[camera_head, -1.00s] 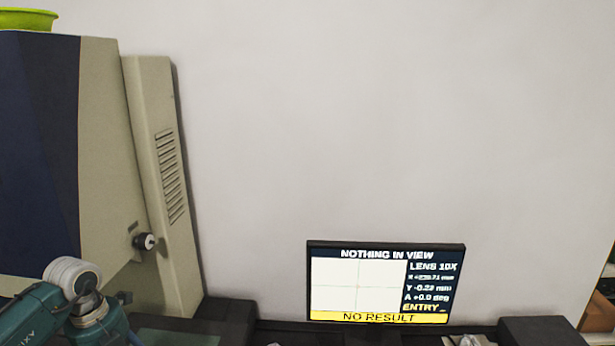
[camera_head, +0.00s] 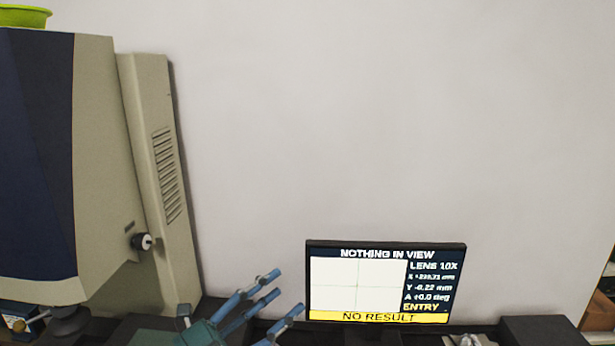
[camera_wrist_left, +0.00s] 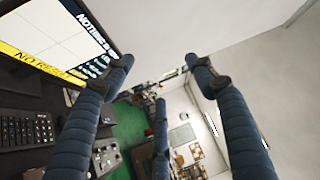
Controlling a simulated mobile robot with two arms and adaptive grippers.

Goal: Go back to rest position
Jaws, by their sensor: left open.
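My left gripper (camera_head: 270,295) shows at the bottom of the head view, left of the monitor, with its blue fingers pointing up and to the right. Its fingers are spread and nothing is between them. In the left wrist view the open fingers (camera_wrist_left: 160,75) frame empty air, with a third finger lower in the middle. The monitor (camera_head: 385,282) reads "NOTHING IN VIEW" and "NO RESULT". It also shows at the upper left of the left wrist view (camera_wrist_left: 50,40).
A large beige and dark blue machine (camera_head: 105,170) with a black knob stands at the left, a green bowl (camera_head: 25,17) on top. A keypad (camera_wrist_left: 25,130) and a green surface (camera_wrist_left: 130,130) lie below in the wrist view. The white wall (camera_head: 400,120) is bare.

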